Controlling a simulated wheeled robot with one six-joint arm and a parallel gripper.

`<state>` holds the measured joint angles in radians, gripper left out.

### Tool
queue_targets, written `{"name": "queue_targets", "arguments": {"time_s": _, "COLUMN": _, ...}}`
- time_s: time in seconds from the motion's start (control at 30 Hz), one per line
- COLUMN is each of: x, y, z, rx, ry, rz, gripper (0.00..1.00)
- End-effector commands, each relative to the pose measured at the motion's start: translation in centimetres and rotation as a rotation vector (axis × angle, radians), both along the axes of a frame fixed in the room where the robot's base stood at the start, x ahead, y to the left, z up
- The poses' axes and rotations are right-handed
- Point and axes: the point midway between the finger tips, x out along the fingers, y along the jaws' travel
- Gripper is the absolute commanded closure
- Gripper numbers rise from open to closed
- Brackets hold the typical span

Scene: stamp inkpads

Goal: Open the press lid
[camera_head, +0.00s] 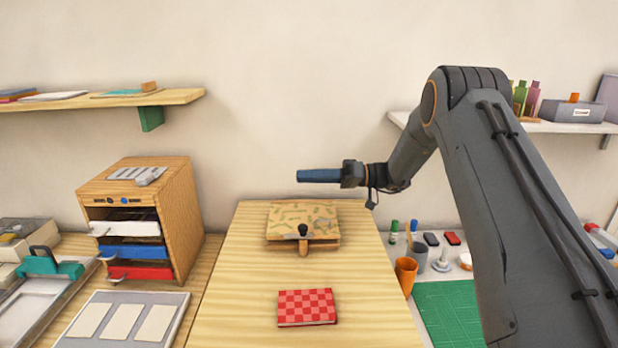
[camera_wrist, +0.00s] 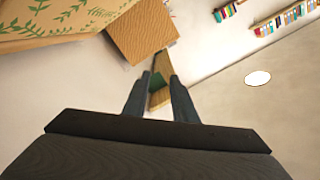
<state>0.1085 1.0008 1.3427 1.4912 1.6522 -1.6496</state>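The press (camera_head: 303,243) stands at the back of the wooden table. Its tan lid (camera_head: 290,214) has a green leaf pattern and lies flat and closed on top. A black knob (camera_head: 303,230) and a wooden peg (camera_head: 303,249) show at its front edge. The leaf-patterned lid also shows at the upper left of the wrist view (camera_wrist: 50,22). My gripper (camera_head: 299,176) is above the back of the press, pointing left and apart from the lid. In the wrist view, the two fingers (camera_wrist: 161,76) are apart with nothing between them.
A red checked pad (camera_head: 307,307) lies on the table (camera_head: 245,300) in front of the press. A wooden drawer cabinet (camera_head: 185,215) stands at left. An orange cup (camera_head: 405,274) and a green mat (camera_head: 450,310) are at right. Shelves (camera_head: 180,97) line the wall. The table front is mostly clear.

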Motion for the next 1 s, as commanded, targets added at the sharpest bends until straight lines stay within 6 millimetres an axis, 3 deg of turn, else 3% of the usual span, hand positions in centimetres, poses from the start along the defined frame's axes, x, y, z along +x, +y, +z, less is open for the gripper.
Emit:
{"name": "queue_targets", "arguments": {"time_s": 0.27, "x": 0.1, "y": -0.5, "z": -0.1, "rx": 0.000, "ry": -0.001, "rz": -0.001, "gripper": 0.75}}
{"name": "queue_targets", "arguments": {"time_s": 0.7, "x": 0.1, "y": -6.9, "z": -0.2, "rx": -0.001, "ry": -0.001, "rz": -0.002, "gripper": 0.75}}
{"name": "queue_targets", "arguments": {"time_s": 1.0, "x": 0.0, "y": -7.9, "z": 0.0, "rx": 0.000, "ry": 0.000, "rz": 0.000, "gripper": 0.75}}
